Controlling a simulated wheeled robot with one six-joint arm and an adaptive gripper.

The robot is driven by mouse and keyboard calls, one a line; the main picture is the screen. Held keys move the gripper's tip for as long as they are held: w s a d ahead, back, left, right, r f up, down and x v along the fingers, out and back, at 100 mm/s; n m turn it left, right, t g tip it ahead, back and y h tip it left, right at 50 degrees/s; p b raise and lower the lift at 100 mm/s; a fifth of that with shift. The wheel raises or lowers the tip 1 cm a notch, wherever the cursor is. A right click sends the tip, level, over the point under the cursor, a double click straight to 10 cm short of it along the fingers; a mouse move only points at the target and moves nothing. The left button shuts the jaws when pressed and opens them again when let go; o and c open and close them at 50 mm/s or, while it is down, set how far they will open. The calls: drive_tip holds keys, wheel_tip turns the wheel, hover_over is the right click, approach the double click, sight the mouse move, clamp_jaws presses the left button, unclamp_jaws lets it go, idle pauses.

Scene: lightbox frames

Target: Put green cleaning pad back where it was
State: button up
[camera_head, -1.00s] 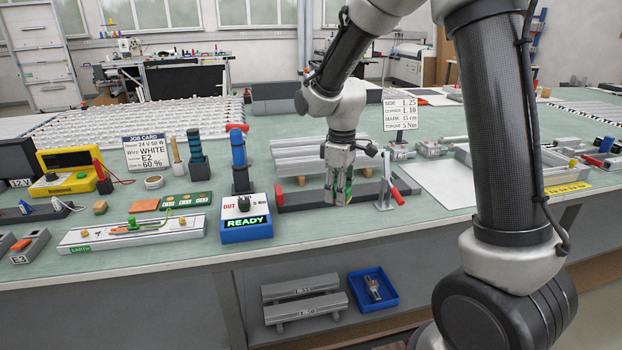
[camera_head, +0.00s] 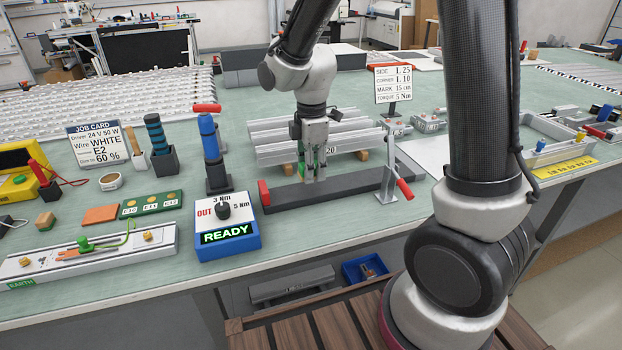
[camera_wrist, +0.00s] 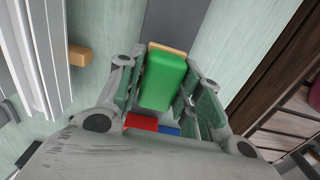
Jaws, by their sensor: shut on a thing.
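The green cleaning pad (camera_wrist: 163,82) is a green block with a tan layer at its far end, seen in the wrist view. My gripper (camera_wrist: 166,88) is shut on it, with a finger on each side. In the head view my gripper (camera_head: 313,178) points down over the long dark bar (camera_head: 340,188), in front of the silver profiles. Green shows between and along the fingers there, and the pad is mostly hidden. I cannot tell whether the pad touches the bar.
The red-handled clamp (camera_head: 388,185) stands to the right of my gripper. The silver profiles (camera_head: 270,140) lie behind it. The blue torque box (camera_head: 227,228) reading READY and the blue-handled driver (camera_head: 210,150) stand to the left. An orange pad (camera_head: 100,214) lies farther left.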

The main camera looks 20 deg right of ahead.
sight(311, 188)
drive_tip(key=shift+f, duration=1.8)
drive_tip(key=shift+f, duration=0.1)
drive_tip(key=o, duration=1.1)
